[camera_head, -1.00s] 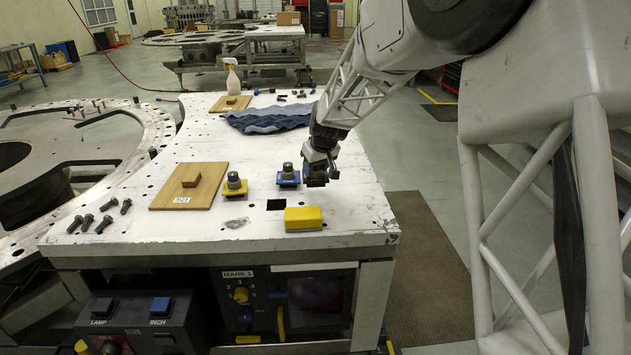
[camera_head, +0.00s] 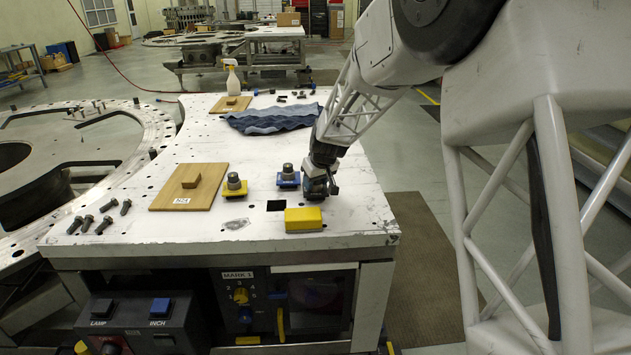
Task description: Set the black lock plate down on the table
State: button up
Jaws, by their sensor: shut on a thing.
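My gripper (camera_head: 315,192) points down low over the right part of the white table (camera_head: 370,207), just behind the yellow block and right of the blue-based knob. It is shut on the black lock plate, which is hard to make out against the dark fingers. I cannot tell whether the plate touches the tabletop.
A blue-based knob (camera_head: 288,177) stands close left, a yellow-based knob (camera_head: 233,186) farther left.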

jog(key=shift+f, duration=0.1)
jog(key=o, duration=1.1)
jog(key=v, duration=1.2)
jog(key=shift+s+d, duration=0.1)
dwell(0.3)
